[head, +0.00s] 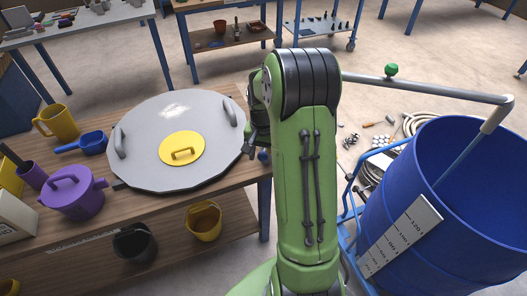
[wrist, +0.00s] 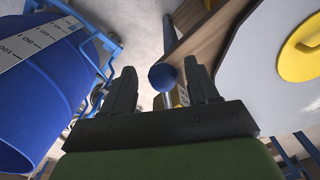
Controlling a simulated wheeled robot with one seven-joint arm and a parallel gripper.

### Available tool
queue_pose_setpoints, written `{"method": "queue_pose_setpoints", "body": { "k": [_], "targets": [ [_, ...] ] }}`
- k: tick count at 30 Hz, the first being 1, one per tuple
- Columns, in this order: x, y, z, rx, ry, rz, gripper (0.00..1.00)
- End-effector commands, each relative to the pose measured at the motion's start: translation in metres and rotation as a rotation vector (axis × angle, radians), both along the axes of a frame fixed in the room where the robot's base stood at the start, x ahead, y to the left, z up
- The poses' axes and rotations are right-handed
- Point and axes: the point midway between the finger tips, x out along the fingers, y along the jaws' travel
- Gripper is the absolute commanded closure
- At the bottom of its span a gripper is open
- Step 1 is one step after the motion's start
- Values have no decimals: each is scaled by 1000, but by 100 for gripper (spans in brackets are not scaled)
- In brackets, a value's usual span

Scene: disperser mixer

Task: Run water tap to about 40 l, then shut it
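The water tap is a grey pipe (head: 435,86) with a green ball knob (head: 391,70) on top. Its spout (head: 497,114) hangs over the open blue drum (head: 480,225). A thin pale-blue stream (head: 455,162) runs from the spout into the drum. A white litre scale (head: 402,236) is on the drum, also in the wrist view (wrist: 38,40); I cannot make out the water level. My gripper (head: 250,143) is beside the table's right edge, partly hidden by my arm and away from the green knob. In the wrist view its fingers (wrist: 158,66) are open, with a blue ball (wrist: 163,77) showing between them.
A wooden table (head: 232,185) at left holds a big grey lid (head: 150,125), a purple pot (head: 74,193), a yellow mug (head: 57,122) and a blue scoop (head: 88,143). Hoses and small parts (head: 410,125) lie on the floor behind the drum.

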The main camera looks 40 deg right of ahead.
Motion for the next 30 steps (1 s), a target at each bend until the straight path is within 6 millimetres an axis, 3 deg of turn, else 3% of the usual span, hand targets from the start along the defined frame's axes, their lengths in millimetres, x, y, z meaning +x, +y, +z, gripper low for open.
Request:
{"method": "queue_pose_setpoints", "body": {
  "k": [7, 10, 24, 30],
  "targets": [
    [2, -1, 4, -5, -8, -1, 41],
    [3, -2, 15, -7, -10, -1, 41],
    [3, -1, 140, -5, -9, 0, 41],
    [3, -1, 159, -3, -4, 0, 41]
  ]
}}
